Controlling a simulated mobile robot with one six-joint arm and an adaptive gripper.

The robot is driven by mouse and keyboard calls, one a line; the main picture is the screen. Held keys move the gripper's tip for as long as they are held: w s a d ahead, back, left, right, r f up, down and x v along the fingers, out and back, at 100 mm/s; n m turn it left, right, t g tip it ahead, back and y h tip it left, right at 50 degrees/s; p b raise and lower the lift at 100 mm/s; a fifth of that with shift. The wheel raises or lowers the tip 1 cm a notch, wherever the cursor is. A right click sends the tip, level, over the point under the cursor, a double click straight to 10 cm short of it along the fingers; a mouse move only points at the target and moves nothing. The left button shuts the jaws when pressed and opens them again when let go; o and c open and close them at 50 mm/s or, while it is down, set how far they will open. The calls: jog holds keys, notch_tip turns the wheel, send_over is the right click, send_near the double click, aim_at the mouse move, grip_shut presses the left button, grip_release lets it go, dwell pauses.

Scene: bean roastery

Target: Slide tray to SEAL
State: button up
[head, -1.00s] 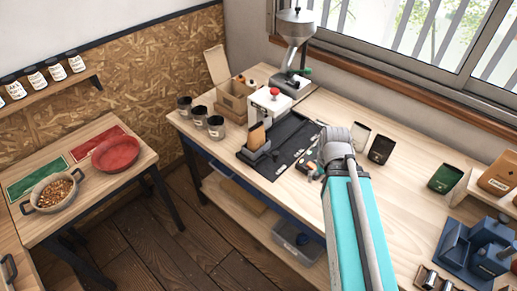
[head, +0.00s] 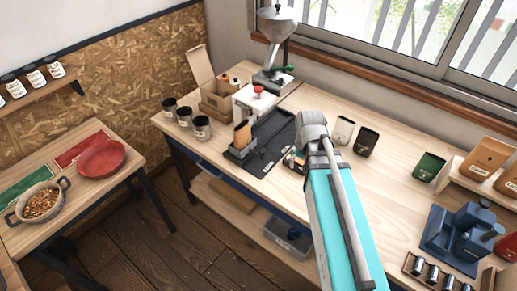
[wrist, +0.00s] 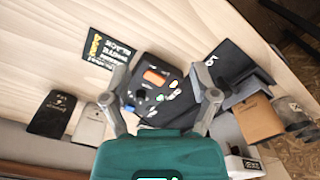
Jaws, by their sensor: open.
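A small dark grey tray (head: 231,154) holding a brown pouch (head: 242,134) sits at the near left end of a black track (head: 277,136) on the workbench. A white sealer (head: 250,102) with a red knob stands behind the track. The wrist view shows the brown pouch (wrist: 260,120) at right, beyond my right finger, beside the dark track (wrist: 226,62). My gripper (wrist: 167,92) is open, its fingers spread over a dark control box (wrist: 155,75) with an orange button and coloured lights. Both fingers are apart from the tray. In the head view my arm hides most of the gripper.
Dark jars (head: 185,116) stand left of the track and an open carton (head: 215,96) behind it. A white pouch (head: 344,130) and a black pouch (head: 366,141) stand right of my arm. A black label card (wrist: 108,50) lies beside the control box.

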notch_tip(320, 180, up, 4)
jog(key=m+p, duration=0.2)
jog(key=p, duration=0.1)
send_over(262, 150)
jog(key=shift+s+d+f, duration=0.15)
jog(key=shift+d, duration=0.15)
jog(key=shift+f, duration=0.15)
jog(key=f+b, duration=1.3)
jog(key=shift+a+f+b, duration=0.25)
jog(key=shift+b, duration=0.05)
grip_shut()
dwell(0.3)
